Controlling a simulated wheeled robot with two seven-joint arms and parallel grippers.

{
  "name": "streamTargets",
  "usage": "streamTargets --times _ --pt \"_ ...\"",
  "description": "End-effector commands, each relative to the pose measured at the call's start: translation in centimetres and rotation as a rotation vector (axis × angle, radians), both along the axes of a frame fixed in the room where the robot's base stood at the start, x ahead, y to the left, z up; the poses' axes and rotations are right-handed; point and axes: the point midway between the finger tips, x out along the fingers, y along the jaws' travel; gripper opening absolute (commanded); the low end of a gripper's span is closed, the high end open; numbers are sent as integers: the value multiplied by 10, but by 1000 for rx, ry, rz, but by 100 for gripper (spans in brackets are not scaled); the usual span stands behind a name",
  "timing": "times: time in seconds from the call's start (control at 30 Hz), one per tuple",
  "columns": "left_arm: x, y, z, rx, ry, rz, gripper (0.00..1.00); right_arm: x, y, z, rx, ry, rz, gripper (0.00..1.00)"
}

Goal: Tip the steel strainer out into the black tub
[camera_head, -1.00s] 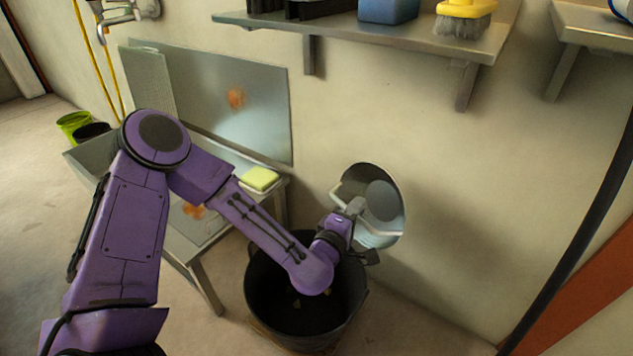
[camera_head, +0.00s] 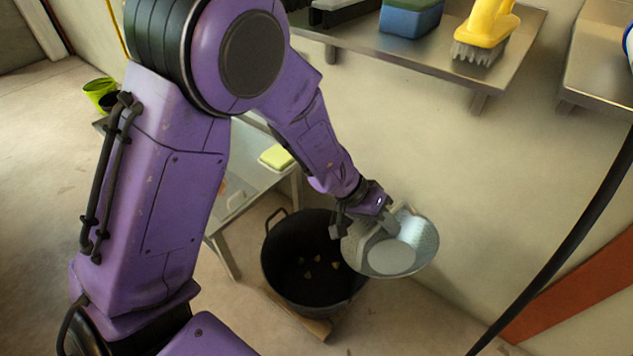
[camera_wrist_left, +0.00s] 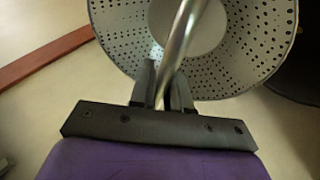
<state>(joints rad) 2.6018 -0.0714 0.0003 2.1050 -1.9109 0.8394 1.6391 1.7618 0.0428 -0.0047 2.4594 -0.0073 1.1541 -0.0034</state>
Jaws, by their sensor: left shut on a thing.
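The steel strainer (camera_head: 397,252) is a round perforated bowl, held at the right rim of the black tub, partly over it and partly beyond it. Its inside faces me and looks empty. My left gripper (camera_head: 362,222) is shut on the strainer's handle. In the left wrist view the gripper (camera_wrist_left: 163,88) has the steel handle between its fingers, and the perforated strainer (camera_wrist_left: 235,55) is just beyond. My right gripper is out of view.
A steel sink bench with a yellow sponge (camera_head: 277,157) stands left of the tub. A wall shelf (camera_head: 515,50) above holds a blue box (camera_head: 410,18) and a yellow brush (camera_head: 486,28). A dark hose (camera_head: 570,215) hangs at right. The floor right of the tub looks clear.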

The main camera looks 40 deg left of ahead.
Motion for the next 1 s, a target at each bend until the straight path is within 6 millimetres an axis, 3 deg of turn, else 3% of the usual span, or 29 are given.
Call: streamTargets --times 0.2,0.4,0.57,0.7,1.0 --pt "-21 57 4 272 -94 -281 0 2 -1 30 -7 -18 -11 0" --pt "-26 116 16 413 -178 -392 0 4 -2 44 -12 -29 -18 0" --pt "-25 151 29 477 -218 -427 0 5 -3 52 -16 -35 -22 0" --pt "-25 162 31 498 -227 -438 0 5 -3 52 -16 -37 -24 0" --pt "-25 161 30 497 -227 -438 0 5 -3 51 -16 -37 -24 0"
